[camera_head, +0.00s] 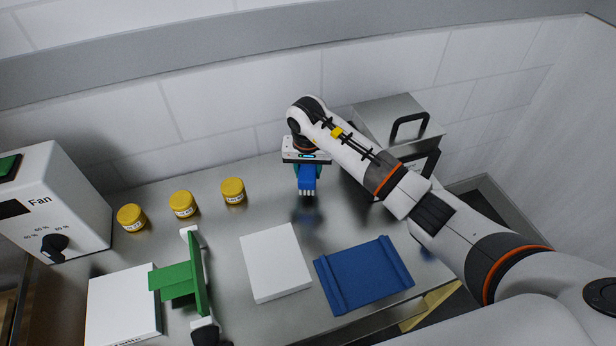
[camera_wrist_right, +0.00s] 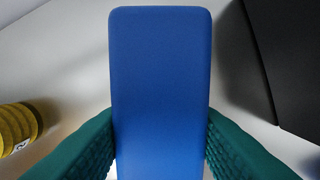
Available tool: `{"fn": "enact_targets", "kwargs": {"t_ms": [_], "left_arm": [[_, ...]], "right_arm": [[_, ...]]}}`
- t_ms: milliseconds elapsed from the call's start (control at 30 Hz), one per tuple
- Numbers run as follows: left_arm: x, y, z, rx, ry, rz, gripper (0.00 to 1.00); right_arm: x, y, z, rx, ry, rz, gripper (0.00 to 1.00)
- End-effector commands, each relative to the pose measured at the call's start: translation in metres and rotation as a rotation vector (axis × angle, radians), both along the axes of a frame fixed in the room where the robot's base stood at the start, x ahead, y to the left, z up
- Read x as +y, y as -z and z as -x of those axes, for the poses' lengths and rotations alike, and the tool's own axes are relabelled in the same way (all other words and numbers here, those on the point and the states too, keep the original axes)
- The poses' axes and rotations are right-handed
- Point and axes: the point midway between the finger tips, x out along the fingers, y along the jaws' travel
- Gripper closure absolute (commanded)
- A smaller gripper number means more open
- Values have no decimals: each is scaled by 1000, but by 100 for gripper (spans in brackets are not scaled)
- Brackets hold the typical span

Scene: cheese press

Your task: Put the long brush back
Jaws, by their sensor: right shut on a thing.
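The blue brush (camera_head: 308,177) has pale bristles at its lower end and is held upright above the steel counter near the back wall. My right gripper (camera_head: 306,171) is shut on it. In the right wrist view the brush's blue body (camera_wrist_right: 160,85) fills the middle, between the teal fingers of my right gripper (camera_wrist_right: 160,145). The bristles are hidden there. A gap seems to show between the bristles and the counter, with a dark reflection below. My left gripper is not in view.
Several yellow-lidded jars (camera_head: 232,190) stand left of the brush. A steel box with black handles (camera_head: 385,118) stands to the right. A white board (camera_head: 275,262), a blue tray (camera_head: 363,276) and a green stand-like piece (camera_head: 178,280) are in front. The fan box (camera_head: 60,200) is far left.

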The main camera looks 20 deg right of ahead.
Motion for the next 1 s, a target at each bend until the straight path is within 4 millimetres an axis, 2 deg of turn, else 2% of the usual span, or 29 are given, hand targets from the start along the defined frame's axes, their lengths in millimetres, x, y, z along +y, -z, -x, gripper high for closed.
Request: {"fn": "enact_targets", "kwargs": {"t_ms": [200, 567, 600, 700, 1000], "left_arm": [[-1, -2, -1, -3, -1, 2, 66], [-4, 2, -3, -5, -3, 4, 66], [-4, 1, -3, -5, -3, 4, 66], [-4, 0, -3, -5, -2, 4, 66], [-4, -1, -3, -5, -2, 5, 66]], "right_arm": [[0, 30, 1, 3, 1, -1, 82], [-1, 36, 0, -2, -1, 1, 82], [0, 34, 0, -2, -1, 1, 55], [0, 34, 0, -1, -1, 0, 39], [0, 33, 0, 0, 0, -1, 38]]}}
